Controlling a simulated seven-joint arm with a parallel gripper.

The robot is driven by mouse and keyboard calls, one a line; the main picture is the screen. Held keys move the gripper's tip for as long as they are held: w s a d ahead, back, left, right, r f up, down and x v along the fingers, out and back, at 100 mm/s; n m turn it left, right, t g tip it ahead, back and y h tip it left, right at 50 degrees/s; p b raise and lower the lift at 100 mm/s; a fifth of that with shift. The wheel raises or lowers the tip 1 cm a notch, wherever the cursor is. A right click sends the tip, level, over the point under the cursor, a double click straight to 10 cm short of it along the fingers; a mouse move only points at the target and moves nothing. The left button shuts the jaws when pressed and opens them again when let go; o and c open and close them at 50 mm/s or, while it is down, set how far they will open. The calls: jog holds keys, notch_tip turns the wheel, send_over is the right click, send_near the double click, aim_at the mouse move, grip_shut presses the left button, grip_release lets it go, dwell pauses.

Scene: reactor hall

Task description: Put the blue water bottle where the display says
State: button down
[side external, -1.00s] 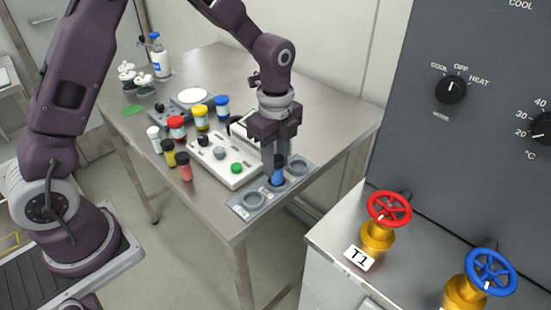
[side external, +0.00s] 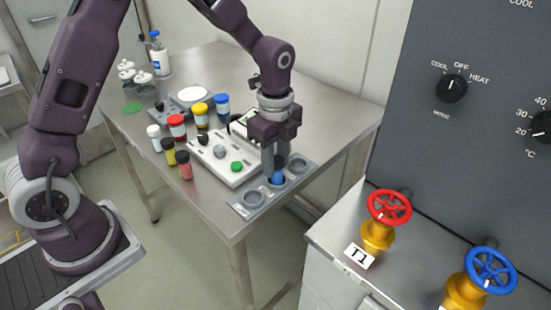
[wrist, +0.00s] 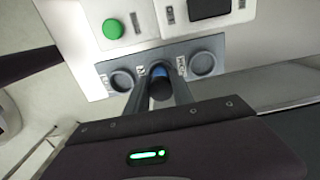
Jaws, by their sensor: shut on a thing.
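My gripper (side external: 276,174) points down and is shut on a small blue bottle (side external: 278,179) with a dark top. The bottle is at the middle well of a grey three-well holder (side external: 238,209) on the table's front edge. The wrist view shows the bottle (wrist: 160,72) between the fingers, with a round well on each side. I cannot tell whether it rests on the well's bottom. A display (side external: 243,119) is partly hidden behind my gripper, and its dark screen (wrist: 208,7) is cut off in the wrist view. Its text cannot be read.
A white panel with coloured buttons (side external: 222,160) lies just behind the holder. Several small capped bottles (side external: 177,127) stand to its left. A wash bottle (side external: 159,55) is at the back. Red (side external: 389,207) and blue (side external: 491,271) valve wheels stand on the right cabinet.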

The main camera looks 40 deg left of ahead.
jog(key=c, duration=0.5)
grip_release()
dwell(0.3)
jog(key=shift+r, duration=3.45)
